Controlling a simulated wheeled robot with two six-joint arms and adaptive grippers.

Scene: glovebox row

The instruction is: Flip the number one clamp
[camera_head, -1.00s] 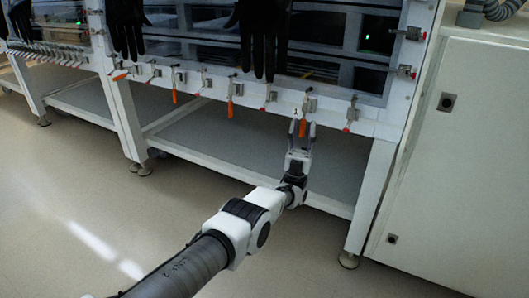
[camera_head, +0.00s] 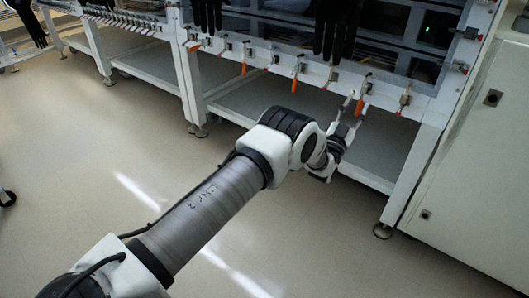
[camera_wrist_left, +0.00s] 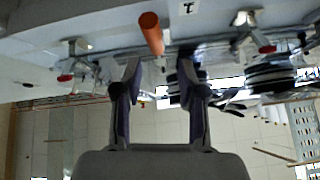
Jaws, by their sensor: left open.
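The number one clamp has an orange handle (camera_head: 359,107) hanging down from the front rail of the glovebox. In the left wrist view the orange handle (camera_wrist_left: 151,32) shows near the top, beside a label with a "1" (camera_wrist_left: 188,8). My left gripper (camera_head: 350,117) is open just below and beside this handle. In the left wrist view its two fingers (camera_wrist_left: 159,72) are spread, with the handle's end in line with the gap between them. I cannot tell whether a finger touches the handle. My right gripper is not in view.
More clamps line the rail, some with orange handles hanging down (camera_head: 295,86) and some with red tips (camera_head: 404,101). Black gloves (camera_head: 335,30) hang above. A white cabinet (camera_head: 475,150) stands at the right. The floor in front is clear.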

